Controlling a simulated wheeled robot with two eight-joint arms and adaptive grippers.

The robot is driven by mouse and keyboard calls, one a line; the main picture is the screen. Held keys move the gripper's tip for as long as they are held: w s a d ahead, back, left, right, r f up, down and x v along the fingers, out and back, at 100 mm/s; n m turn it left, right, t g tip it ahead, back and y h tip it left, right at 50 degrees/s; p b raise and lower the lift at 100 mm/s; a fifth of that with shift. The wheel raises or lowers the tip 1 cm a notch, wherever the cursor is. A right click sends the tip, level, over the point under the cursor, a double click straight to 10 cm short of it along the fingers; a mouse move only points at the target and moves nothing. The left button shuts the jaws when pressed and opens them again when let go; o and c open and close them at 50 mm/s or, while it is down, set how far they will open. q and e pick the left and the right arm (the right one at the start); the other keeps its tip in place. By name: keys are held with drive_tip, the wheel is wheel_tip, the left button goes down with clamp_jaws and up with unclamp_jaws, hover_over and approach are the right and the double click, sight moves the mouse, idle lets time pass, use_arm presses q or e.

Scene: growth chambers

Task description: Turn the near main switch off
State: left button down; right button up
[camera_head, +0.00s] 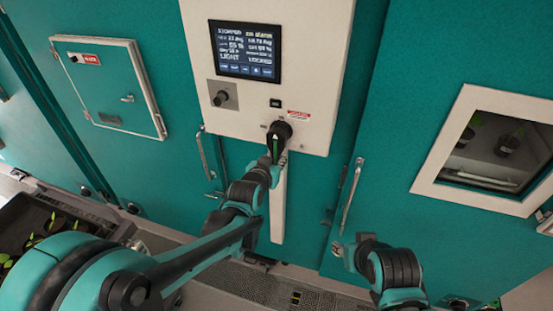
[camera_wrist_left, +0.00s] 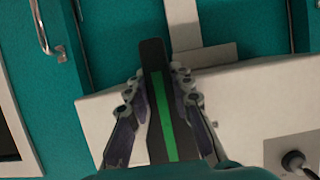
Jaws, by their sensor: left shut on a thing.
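The near main switch (camera_head: 279,131) is a black rotary knob on the lower part of the white control panel. Its grip carries a green stripe and stands close to vertical in the head view. In the left wrist view the black grip (camera_wrist_left: 153,55) with its green stripe runs between the fingers, slightly tilted. My left gripper (camera_head: 274,160) is shut on this grip, with one finger on each side; it also shows in the left wrist view (camera_wrist_left: 158,78). My right gripper (camera_head: 343,252) is low and to the right, near a door handle; its fingers are too unclear to judge.
A lit display (camera_head: 245,50) and a smaller knob (camera_head: 221,98) sit above the switch on the panel. Vertical door handles stand left (camera_head: 206,155) and right (camera_head: 351,195). A windowed door (camera_head: 440,183) is at right, a plant tray (camera_head: 12,215) at lower left.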

use_arm(q)
drive_tip(key=shift+d, duration=0.1)
drive_tip(key=shift+s+d+n+h+b, duration=0.2)
drive_tip(key=shift+d+n+h+b, duration=0.2)
drive_tip(key=shift+d+n+b, duration=0.15)
drive_tip(key=d+n+h+b, duration=0.1)
drive_tip(key=s+d+r+n+h+b, duration=0.1)
drive_tip(key=n, duration=0.1)
drive_tip(key=d+r+n+h+b, duration=0.1)
drive_tip(key=n, duration=0.1)
drive_tip(key=shift+s+d+g, duration=0.15)
drive_tip(key=shift+d+g, duration=0.15)
drive_tip(key=shift+d, duration=0.1)
drive_tip(key=n, duration=0.1)
drive_tip(key=d+r+n+h+b, duration=0.1)
drive_tip(key=r+n+h, duration=0.1)
drive_tip(key=shift+s+d+r+n+b, duration=0.25)
drive_tip(key=shift+d+b, duration=0.05)
drive_tip(key=shift+b, duration=0.05)
drive_tip(key=shift+d+r+n+t+h+b, duration=0.2)
drive_tip(key=shift+r+n+t+h+b, duration=0.25)
drive_tip(key=shift+r+n, duration=0.4)
drive_tip(key=shift+s+d+r+n+t+h, duration=0.1)
drive_tip(key=shift+r+n+t+h, duration=0.25)
drive_tip(key=shift+r+n, duration=0.6)
drive_tip(key=shift+f+n, duration=0.15)
drive_tip(key=shift+n, duration=0.15)
